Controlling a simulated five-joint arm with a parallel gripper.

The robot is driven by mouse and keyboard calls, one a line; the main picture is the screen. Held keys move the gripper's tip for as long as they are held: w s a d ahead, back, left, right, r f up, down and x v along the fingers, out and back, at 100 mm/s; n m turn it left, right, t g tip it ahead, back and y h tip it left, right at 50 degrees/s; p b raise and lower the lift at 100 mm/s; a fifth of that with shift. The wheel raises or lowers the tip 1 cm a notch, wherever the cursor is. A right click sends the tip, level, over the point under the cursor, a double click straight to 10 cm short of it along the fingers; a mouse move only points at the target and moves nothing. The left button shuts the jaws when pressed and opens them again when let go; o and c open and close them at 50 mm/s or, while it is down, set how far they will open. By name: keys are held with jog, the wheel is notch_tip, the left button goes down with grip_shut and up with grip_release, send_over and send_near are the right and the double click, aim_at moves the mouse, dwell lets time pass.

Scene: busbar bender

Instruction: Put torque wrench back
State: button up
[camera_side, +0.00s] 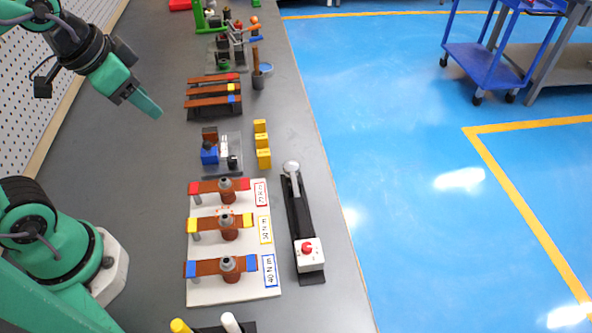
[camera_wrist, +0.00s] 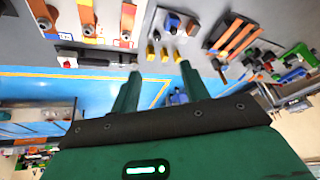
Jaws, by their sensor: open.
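The torque wrench (camera_side: 292,170), with a round silver head and pale shaft, lies along a long black holder (camera_side: 310,279) near the bench's right edge. A white box with a red knob (camera_side: 309,253) sits at the holder's near end; it also shows in the wrist view (camera_wrist: 68,61). How the wrench sits in the holder is too small to tell. My gripper (camera_side: 150,104) is raised over the back left of the bench, far from the wrench. In the wrist view my gripper (camera_wrist: 159,70) has its two green fingers apart with nothing between them.
A white board (camera_side: 235,291) with red, yellow and blue busbar joints stands left of the holder. Yellow blocks (camera_side: 263,158), a small tray (camera_side: 235,172) and a bar rack (camera_side: 214,112) lie behind. A blue cart (camera_side: 484,62) stands on the floor. The bench's right strip is clear.

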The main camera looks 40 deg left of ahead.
jog(key=s+a+n, duration=0.1)
jog(key=s+n, duration=0.1)
jog(key=n, duration=0.1)
jog(key=shift+a+f+t, duration=0.25)
jog(key=shift+a+t, duration=0.05)
jog(key=shift+a, duration=0.1)
dwell(0.9)
